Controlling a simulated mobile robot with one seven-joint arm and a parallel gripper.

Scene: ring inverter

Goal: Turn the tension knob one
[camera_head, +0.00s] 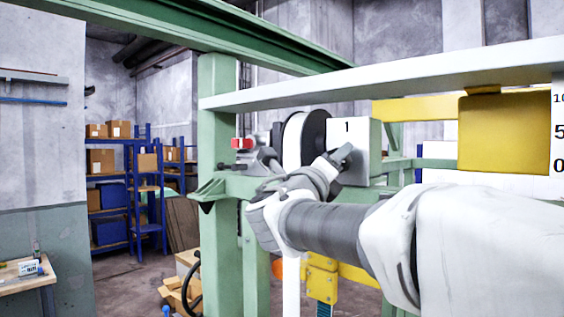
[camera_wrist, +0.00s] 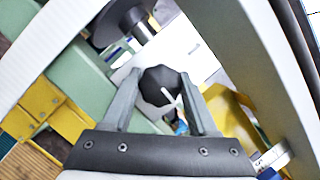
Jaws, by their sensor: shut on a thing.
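The tension knob (camera_wrist: 158,84) is a black faceted knob with a white pointer line, seen in the wrist view. My gripper (camera_wrist: 160,92) has its two grey fingers on either side of it, shut on it. In the head view my gripper (camera_head: 340,158) reaches the front of a light grey box (camera_head: 362,138) marked "1". The knob is hidden there behind my gripper and wrist. In the wrist view the pointer line slants down to the right.
A white and black spool (camera_head: 303,138) sits left of the box. A red-tipped clamp-like part (camera_head: 242,143) is further left. A pale beam (camera_head: 380,88) runs above my arm, and a green post (camera_head: 218,150) stands to the left. A yellow block (camera_head: 503,133) hangs at right.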

